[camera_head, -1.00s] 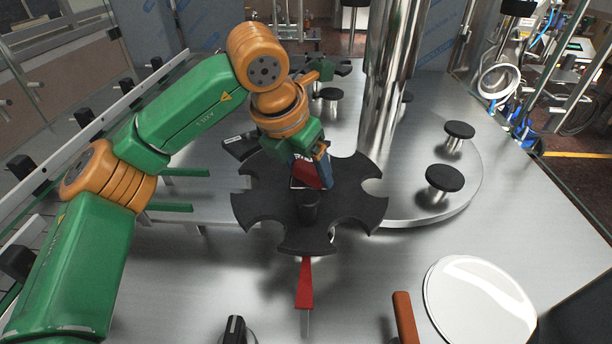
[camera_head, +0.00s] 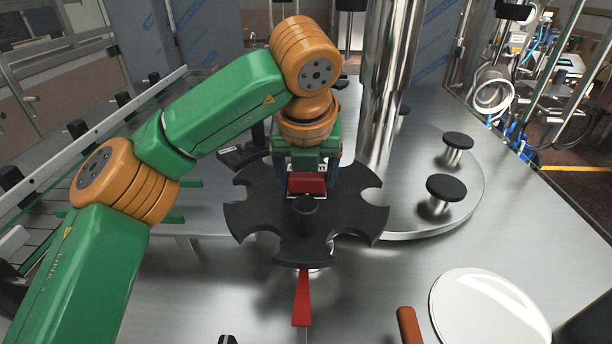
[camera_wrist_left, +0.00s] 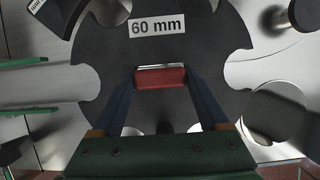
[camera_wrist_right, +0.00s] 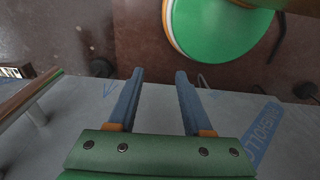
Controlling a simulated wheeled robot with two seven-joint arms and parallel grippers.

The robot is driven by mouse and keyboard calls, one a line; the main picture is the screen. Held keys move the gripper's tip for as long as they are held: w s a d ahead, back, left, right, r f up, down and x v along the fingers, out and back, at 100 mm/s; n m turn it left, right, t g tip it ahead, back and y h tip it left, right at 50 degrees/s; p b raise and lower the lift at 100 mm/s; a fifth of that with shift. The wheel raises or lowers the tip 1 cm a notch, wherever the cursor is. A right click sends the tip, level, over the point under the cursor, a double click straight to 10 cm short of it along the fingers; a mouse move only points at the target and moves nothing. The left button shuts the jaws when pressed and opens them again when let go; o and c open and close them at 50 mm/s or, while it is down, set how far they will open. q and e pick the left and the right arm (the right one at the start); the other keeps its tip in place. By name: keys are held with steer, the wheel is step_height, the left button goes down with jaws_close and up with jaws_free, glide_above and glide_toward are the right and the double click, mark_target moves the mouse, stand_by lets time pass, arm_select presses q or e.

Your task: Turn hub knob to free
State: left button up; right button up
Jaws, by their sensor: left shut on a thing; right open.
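The hub knob (camera_head: 307,184) is a red bar with a pale metal edge, above the middle of the black star wheel (camera_head: 252,218). In the left wrist view the knob (camera_wrist_left: 160,77) lies crosswise between the blue fingers, in front of the wheel's "60 mm" label (camera_wrist_left: 157,27). My left gripper (camera_head: 308,178) comes down from above and is shut on the knob. A black post (camera_head: 306,212) stands on the wheel on the near side of the knob. My right gripper (camera_wrist_right: 159,74) is open and empty; it is outside the head view.
A steel column (camera_head: 388,95) and black-capped posts (camera_head: 446,187) stand to the right of the wheel. A red wedge (camera_head: 302,296) lies at the near side. A white round lid (camera_head: 485,308) and orange handle (camera_head: 408,325) are at lower right. A guide rail (camera_head: 110,115) runs along the left.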

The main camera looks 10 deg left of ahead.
stand_by(0.4)
arm_select(q)
steer(key=o, duration=1.2)
steer(key=shift+o, duration=0.2)
steer(key=v, duration=0.7)
steer(key=shift+w+r, duration=0.1)
